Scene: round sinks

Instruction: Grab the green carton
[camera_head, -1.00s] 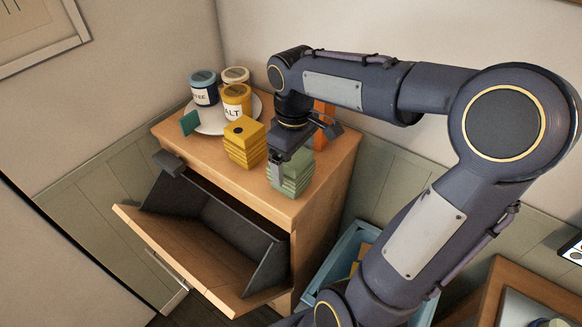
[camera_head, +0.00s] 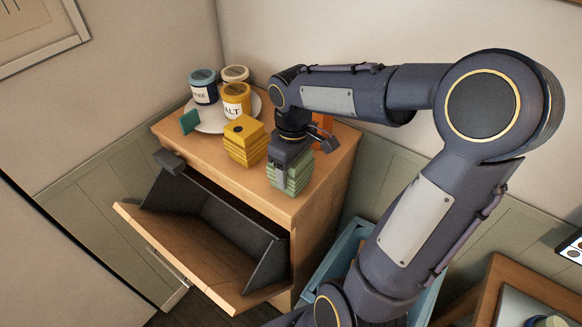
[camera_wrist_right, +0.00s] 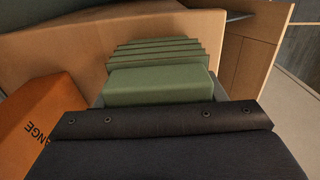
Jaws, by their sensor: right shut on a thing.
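The green carton (camera_head: 296,180), with ridged sides, stands on the wooden cabinet top (camera_head: 205,152) near its front right edge. My right gripper (camera_head: 283,172) comes down on it from above and is shut on it. The carton looks upright, and I cannot tell whether it is lifted off the top. In the right wrist view the green carton (camera_wrist_right: 160,80) sits in front of the dark gripper body, which hides its near part. My left gripper is not in view.
A yellow carton (camera_head: 245,143) stands just left of the green one. An orange carton (camera_wrist_right: 40,128) is close beside my right gripper. A plate with several jars (camera_head: 236,101) is at the back left. The cabinet's front flap (camera_head: 195,262) hangs open below.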

